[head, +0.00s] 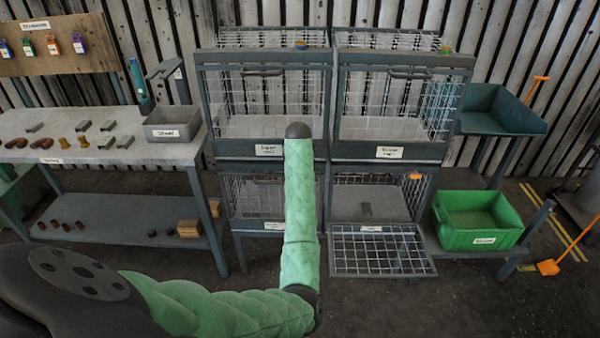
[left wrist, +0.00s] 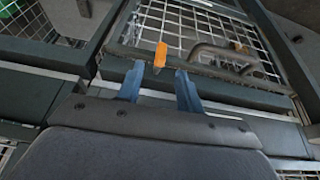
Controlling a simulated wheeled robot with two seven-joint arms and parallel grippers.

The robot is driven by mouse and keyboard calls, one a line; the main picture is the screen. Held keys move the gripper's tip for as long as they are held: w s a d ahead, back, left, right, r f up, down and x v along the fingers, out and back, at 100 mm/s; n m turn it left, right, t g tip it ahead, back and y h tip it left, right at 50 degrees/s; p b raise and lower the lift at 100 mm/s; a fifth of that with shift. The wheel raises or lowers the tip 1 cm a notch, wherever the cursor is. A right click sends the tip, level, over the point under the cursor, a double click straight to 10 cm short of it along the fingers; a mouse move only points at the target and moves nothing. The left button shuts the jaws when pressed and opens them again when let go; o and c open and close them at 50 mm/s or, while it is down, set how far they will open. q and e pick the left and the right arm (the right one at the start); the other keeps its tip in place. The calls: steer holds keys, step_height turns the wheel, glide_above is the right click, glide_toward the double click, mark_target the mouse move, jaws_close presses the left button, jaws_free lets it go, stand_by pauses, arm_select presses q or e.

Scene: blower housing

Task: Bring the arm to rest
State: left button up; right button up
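My left arm, in a green sleeve (head: 300,200), comes in from the lower left of the head view, bends, and reaches up in front of the wire cages. It ends in a dark rounded tip (head: 299,130); the gripper is hidden there. In the left wrist view my left gripper (left wrist: 159,78) shows two blue fingers standing apart, nothing held. An orange tab (left wrist: 160,55) appears between and beyond the fingertips, in front of a wire mesh panel; I cannot tell whether they touch. A grey curved handle (left wrist: 222,56) is right of it. My right gripper is in neither view.
The lower right cage's mesh door (head: 382,251) hangs open, jutting forward. A workbench (head: 100,150) with small parts and a grey bin (head: 172,132) stands left. A green crate (head: 478,238) stands on a low shelf right. An orange shovel (head: 549,267) is at far right.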

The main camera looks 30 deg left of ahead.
arm_select(q)
steer(key=shift+s+r, duration=0.1)
steer(key=shift+r, duration=0.1)
stand_by(0.4)
steer(key=s+d+f+m, duration=0.2)
steer(key=s+d+f, duration=0.4)
steer(key=f, duration=0.4)
steer(key=s+d+f+m, duration=0.1)
steer(key=s+d+f, duration=0.3)
steer(key=s+f, duration=0.5)
steer(key=s+d+f+m, duration=0.2)
steer(key=s+d+f, duration=0.35)
steer(key=f, duration=0.55)
steer(key=s+d+f+m+g+h, duration=0.1)
steer(key=s+d+f, duration=0.4)
steer(key=s, duration=0.6)
steer(key=s+d+f+m+h, duration=0.1)
steer(key=s+d+f, duration=0.4)
steer(key=s, duration=0.6)
steer(key=s+d+f+m+g, duration=0.1)
steer(key=s+d+f, duration=0.4)
steer(key=s+d, duration=0.3)
steer(key=s, duration=0.3)
steer(key=shift+s+f+g+h, duration=0.2)
steer(key=shift+g+h, duration=0.1)
steer(key=shift+h, duration=0.1)
steer(key=shift+d, duration=0.1)
